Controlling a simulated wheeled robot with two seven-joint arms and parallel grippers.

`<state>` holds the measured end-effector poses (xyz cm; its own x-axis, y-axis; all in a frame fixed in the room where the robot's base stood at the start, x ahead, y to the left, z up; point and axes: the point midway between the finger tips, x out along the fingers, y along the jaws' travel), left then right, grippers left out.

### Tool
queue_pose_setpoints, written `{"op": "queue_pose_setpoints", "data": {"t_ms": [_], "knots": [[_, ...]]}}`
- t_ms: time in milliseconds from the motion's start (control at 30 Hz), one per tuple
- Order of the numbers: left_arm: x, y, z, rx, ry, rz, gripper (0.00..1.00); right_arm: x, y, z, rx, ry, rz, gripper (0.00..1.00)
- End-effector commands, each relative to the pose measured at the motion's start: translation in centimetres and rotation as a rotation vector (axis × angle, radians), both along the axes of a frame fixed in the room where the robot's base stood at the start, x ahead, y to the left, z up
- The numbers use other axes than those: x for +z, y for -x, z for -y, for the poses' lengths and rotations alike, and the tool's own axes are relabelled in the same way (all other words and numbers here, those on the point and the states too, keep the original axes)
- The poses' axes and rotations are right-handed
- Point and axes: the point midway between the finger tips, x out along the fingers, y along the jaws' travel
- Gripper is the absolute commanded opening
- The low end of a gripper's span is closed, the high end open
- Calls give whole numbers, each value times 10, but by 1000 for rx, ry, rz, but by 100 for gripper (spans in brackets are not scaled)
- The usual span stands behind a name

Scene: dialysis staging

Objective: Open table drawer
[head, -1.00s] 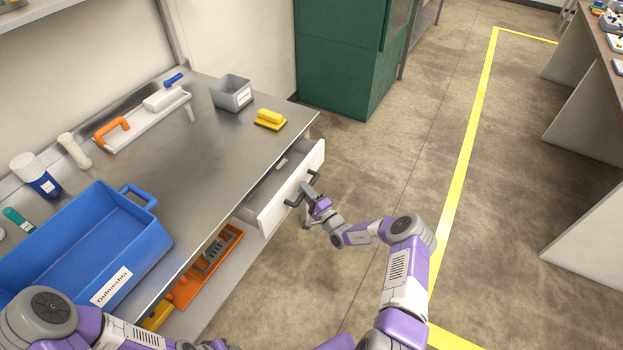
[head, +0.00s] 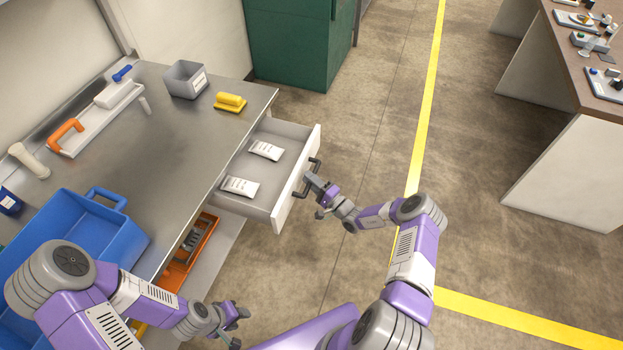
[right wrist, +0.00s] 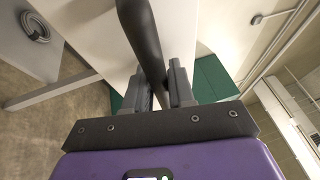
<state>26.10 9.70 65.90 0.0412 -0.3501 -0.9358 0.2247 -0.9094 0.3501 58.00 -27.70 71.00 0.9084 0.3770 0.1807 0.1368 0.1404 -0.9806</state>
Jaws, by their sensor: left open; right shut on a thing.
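The table drawer (head: 290,182) stands well out from the right side of the steel table (head: 165,150). Two white labelled packets (head: 266,150) (head: 240,187) lie inside it. My right gripper (head: 312,187) is shut on the drawer's dark bar handle (head: 307,176). In the right wrist view the handle (right wrist: 140,35) passes between the two fingers (right wrist: 163,85). My left gripper (head: 238,327) is open and empty, low in front of the table near the bottom of the head view.
On the table are a blue bin (head: 100,225), a grey box (head: 186,80), a yellow block (head: 230,102) and a white tray (head: 98,120) with an orange handle. An orange tray (head: 190,250) sits on the lower shelf. Floor right of the drawer is clear.

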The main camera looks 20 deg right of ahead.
Motion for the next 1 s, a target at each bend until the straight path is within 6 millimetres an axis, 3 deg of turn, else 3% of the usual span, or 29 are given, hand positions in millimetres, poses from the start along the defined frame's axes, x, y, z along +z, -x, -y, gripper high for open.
{"op": "queue_pose_setpoints", "data": {"t_ms": [200,233,267,600,1000], "knots": [[0,0,0,0,0,0,43,-1,1,0,1,2,-1,0],[0,0,0,0,0,0,43,-1,1,0,1,2,-1,28],[0,0,0,0,0,0,43,-1,1,0,1,2,-1,29],[2,0,0,0,0,0,43,-1,5,3,-1,2,-2,29],[13,0,0,0,0,0,43,-12,60,26,-1,2,-2,29]]}}
